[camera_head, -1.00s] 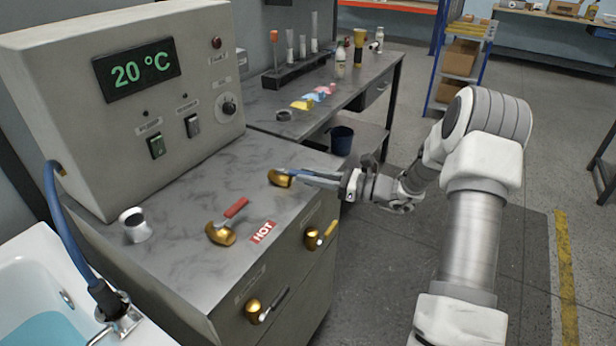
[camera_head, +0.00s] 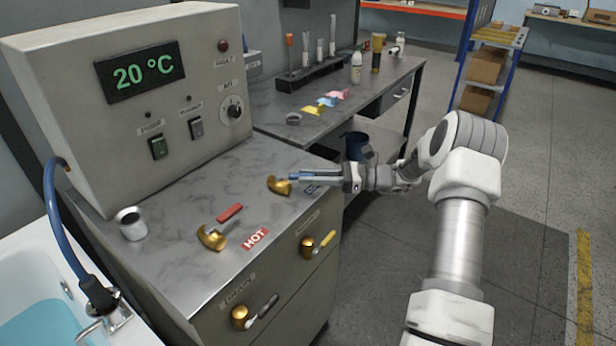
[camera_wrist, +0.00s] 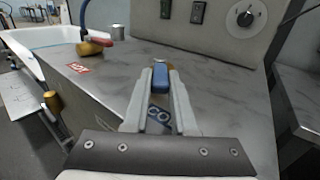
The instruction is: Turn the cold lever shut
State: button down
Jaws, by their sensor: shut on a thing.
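The cold lever is a brass valve (camera_head: 279,186) with a blue handle (camera_head: 302,176), on the counter top near its right edge. In the wrist view the blue handle (camera_wrist: 160,78) lies between the two fingers. My gripper (camera_head: 318,181) is shut on the blue handle, reaching in from the right; it also shows in the wrist view (camera_wrist: 160,88). The blue label by the lever (camera_wrist: 158,114) is partly hidden by the fingers. The brass hot valve (camera_head: 211,238) with a red handle (camera_head: 230,212) stands to the left, beside the red HOT label (camera_head: 255,238).
The control box (camera_head: 130,100) reads 20 °C behind the levers. A white bathtub (camera_head: 40,262) with water is at the left. Brass valves with yellow (camera_head: 308,246) and dark (camera_head: 241,317) handles stick out of the counter's front. A small metal cup (camera_head: 131,224) stands near the tub.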

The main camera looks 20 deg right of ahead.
jog(key=shift+w+n+g, duration=0.2)
jog(key=shift+n+g, duration=0.1)
jog(key=shift+g, duration=0.1)
dwell(0.3)
jog(key=c, duration=0.7)
grip_release()
jog(key=shift+d, duration=0.1)
jog(key=v, duration=1.7)
jog(key=shift+s+d+f, duration=0.1)
jog(key=shift+d+f, duration=0.05)
jog(key=shift+f, duration=0.05)
